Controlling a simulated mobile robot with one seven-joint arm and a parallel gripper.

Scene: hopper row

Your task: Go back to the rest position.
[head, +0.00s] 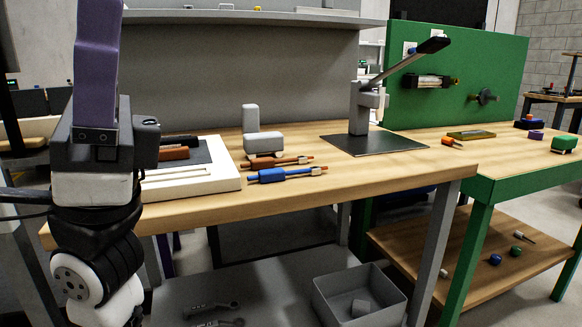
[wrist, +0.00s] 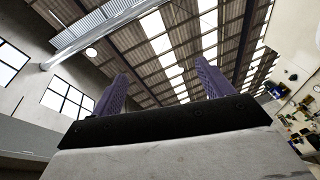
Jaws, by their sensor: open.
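My gripper (head: 97,70) stands upright at the left of the head view, with its purple fingers pointing up. In the wrist view its two purple fingers (wrist: 160,85) are spread wide apart with nothing between them. The wrist view looks up at the roof beams and windows. In the head view my gripper is in front of the left end of the wooden workbench (head: 390,180) and hides part of it. No contact with any object shows.
A white tray (head: 220,181) lies on the bench beside my gripper. Red and blue tools (head: 285,174), a grey block (head: 262,141) and a lever stand (head: 360,105) are further right. A green bench (head: 510,182) adjoins at right. A grey bin (head: 335,297) sits below.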

